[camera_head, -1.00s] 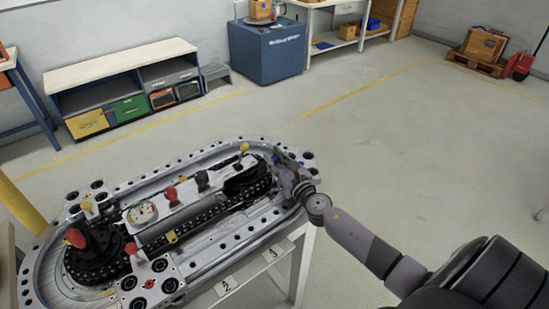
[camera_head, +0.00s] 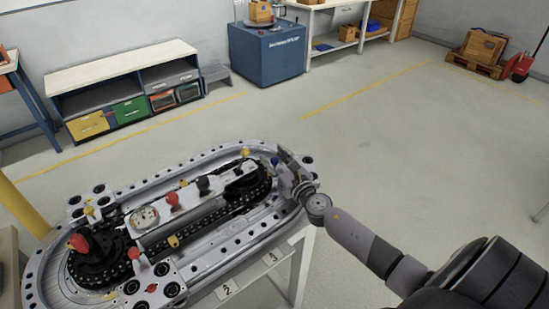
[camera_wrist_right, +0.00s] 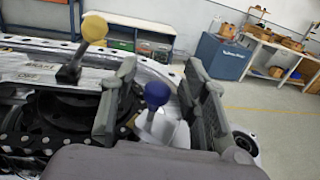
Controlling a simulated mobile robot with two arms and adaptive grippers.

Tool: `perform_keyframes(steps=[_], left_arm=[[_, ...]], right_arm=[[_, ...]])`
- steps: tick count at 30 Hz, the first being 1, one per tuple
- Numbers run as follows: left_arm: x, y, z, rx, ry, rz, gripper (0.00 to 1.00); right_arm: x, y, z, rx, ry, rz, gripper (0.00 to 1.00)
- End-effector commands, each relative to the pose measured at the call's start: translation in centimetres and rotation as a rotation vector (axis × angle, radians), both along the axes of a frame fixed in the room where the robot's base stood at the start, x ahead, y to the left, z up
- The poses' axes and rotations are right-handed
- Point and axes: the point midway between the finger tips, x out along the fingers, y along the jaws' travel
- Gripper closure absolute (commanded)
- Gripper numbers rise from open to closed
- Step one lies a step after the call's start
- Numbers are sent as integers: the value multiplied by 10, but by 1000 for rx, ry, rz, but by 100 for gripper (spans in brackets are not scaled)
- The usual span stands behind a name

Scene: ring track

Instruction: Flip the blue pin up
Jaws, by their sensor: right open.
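The blue pin has a round dark-blue knob (camera_wrist_right: 157,93) and stands on a pale block at the right end of the ring track in the right wrist view. In the head view its knob is a small blue spot (camera_head: 275,161) beside my right gripper (camera_head: 284,166). My right gripper (camera_wrist_right: 158,103) is open, with one finger on each side of the knob. Gaps show between knob and fingers, so it is not gripped. The pin's lower part is partly hidden. My left gripper is not in view.
A yellow-knobbed lever (camera_wrist_right: 94,29) stands left of the right gripper's fingers. The ring track (camera_head: 205,268) also carries red-knobbed levers (camera_head: 172,199), a black knob (camera_head: 203,184) and a gauge (camera_head: 145,217). The floor beyond is clear.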

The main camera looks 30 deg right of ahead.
Motion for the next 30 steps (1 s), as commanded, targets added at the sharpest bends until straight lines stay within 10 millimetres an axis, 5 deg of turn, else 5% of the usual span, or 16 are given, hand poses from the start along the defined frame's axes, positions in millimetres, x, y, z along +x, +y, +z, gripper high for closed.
perform_keyframes(steps=[8,21,30], left_arm=[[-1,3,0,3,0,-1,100],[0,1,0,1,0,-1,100],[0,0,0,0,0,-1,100]], right_arm=[[-10,1,-2,0,3,1,59],[-92,5,-2,1,4,0,59],[-119,7,-1,1,0,0,59]])
